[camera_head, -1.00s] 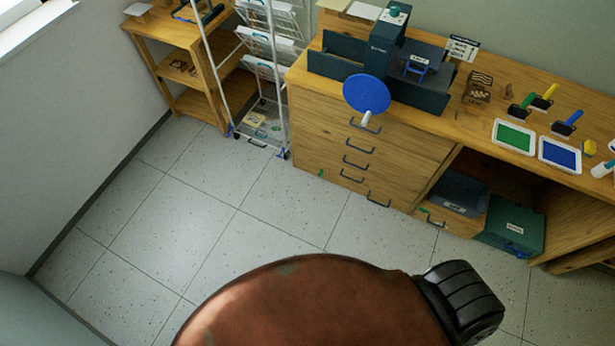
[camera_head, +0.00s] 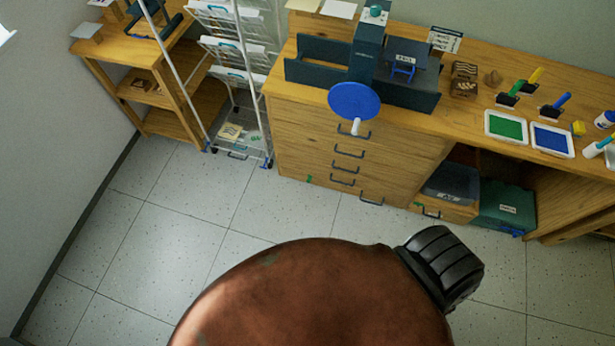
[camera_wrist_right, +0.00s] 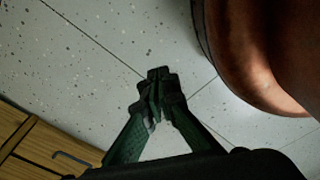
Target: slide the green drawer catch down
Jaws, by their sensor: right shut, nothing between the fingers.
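The wooden drawer unit (camera_head: 290,135) stands under the left part of the long worktop in the head view, with several dark handles on its closed drawers. A small green piece (camera_head: 309,179) sits low at its left edge. Another small green piece (camera_head: 421,207) is on the low drawer (camera_head: 450,211) further right, beside its dark handle. Both are too small to tell which is the catch or how it is set. My right gripper (camera_wrist_right: 158,75) is shut and empty above the floor in the right wrist view, apart from the wooden front (camera_wrist_right: 40,150) at lower left. My left gripper is out of view.
A wire rack (camera_head: 238,85) and a wooden shelf (camera_head: 130,60) stand left of the drawers. A blue disc (camera_head: 354,100) overhangs the worktop's front. A green box (camera_head: 507,204) and a grey bin (camera_head: 450,184) sit below on the right.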

